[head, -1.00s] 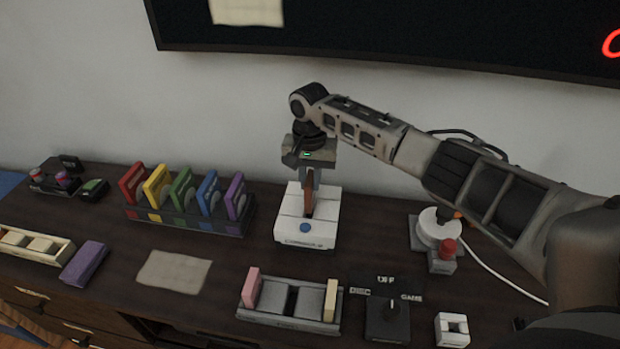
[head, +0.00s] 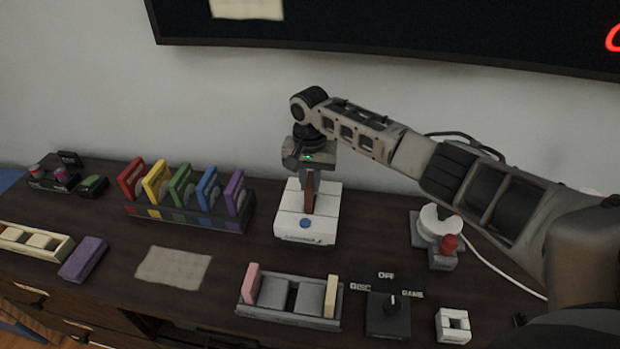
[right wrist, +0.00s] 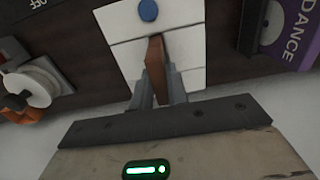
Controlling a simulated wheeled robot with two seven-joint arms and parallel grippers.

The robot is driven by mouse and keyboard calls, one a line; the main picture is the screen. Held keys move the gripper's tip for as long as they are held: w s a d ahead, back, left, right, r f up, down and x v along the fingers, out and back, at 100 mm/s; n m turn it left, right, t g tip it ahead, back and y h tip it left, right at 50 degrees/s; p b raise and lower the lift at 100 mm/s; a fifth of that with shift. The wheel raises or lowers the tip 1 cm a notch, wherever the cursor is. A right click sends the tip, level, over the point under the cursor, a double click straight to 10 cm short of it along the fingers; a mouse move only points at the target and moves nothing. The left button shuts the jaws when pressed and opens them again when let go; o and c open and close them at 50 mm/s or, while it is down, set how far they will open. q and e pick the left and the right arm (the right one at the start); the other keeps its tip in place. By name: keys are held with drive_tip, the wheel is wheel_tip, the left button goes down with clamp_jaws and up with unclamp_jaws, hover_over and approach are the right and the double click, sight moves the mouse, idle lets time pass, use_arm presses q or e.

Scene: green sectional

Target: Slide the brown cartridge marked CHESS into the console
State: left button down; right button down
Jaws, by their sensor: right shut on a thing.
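The white console (head: 292,229) with a blue button stands near the back middle of the cabinet top. My right gripper (head: 310,182) is directly above it, pointing down and shut on the brown cartridge (head: 309,198). The cartridge is upright, its lower end at the console's top; its marking cannot be read. In the right wrist view the brown cartridge (right wrist: 155,60) sits between the fingers (right wrist: 158,92), over the white console (right wrist: 185,47). How deep it sits in the slot is hidden. My left gripper is not in view.
A rack (head: 190,218) of coloured cases stands left of the console. In front are a grey holder (head: 288,301) with pink and cream cartridges and a selector knob (head: 388,315). A joystick (head: 440,240) stands right. A purple block (head: 84,259) and a paper sheet (head: 173,267) lie left.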

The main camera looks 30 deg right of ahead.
drive_tip(key=shift+f+b, duration=0.65)
drive_tip(key=shift+f, duration=0.95)
drive_tip(key=c, duration=1.3)
unclamp_jaws()
wheel_tip(320, 180, up, 16)
